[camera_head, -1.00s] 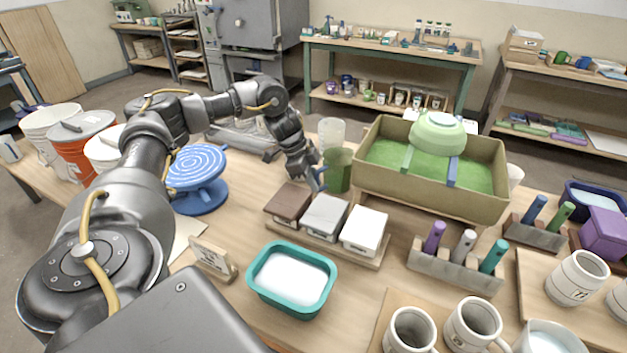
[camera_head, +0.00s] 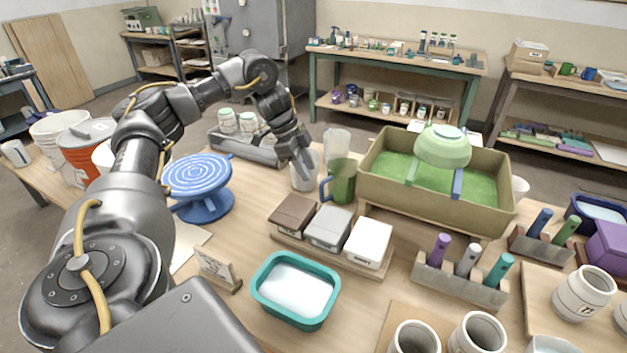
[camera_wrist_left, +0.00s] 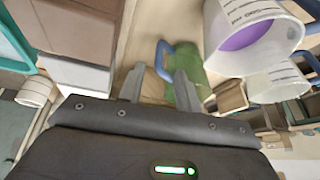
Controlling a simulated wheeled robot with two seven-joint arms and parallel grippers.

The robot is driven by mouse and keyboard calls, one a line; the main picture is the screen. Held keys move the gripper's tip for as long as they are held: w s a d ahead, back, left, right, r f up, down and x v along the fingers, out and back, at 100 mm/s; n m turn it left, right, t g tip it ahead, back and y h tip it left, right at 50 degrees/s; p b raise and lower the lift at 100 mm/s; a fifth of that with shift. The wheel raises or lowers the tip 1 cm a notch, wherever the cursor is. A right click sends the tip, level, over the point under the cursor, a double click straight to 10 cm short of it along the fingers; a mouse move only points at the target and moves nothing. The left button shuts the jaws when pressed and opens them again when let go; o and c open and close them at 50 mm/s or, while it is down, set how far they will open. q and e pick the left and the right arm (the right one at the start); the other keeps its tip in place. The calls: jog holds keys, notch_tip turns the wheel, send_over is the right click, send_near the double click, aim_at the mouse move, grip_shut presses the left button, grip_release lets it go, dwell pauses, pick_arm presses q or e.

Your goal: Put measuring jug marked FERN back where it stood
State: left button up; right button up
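A green measuring jug (camera_head: 342,183) with a blue handle stands upright on the table, left of the clay-coloured trough. The wrist view shows the green jug (camera_wrist_left: 188,68) beyond my fingertips, its blue handle toward the gap between them. A clear jug (camera_head: 304,182) stands left of it and another clear jug (camera_head: 337,146) behind it. In the wrist view a clear jug with purple inside (camera_wrist_left: 252,32) is close at the upper right. My left gripper (camera_head: 303,165) is above the table by these jugs; its fingers (camera_wrist_left: 158,78) are apart and empty. No FERN mark is readable. My right gripper is out of view.
The trough (camera_head: 428,206) with a green bowl (camera_head: 443,147) is to the right. Lidded boxes (camera_head: 329,229) and a teal tub (camera_head: 295,289) lie in front. A blue turntable (camera_head: 204,203) stands left. Bare table lies between turntable and boxes.

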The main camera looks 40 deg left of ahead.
pick_arm(q)
jog(key=shift+p+v, duration=0.9)
jog(key=shift+v, duration=0.8)
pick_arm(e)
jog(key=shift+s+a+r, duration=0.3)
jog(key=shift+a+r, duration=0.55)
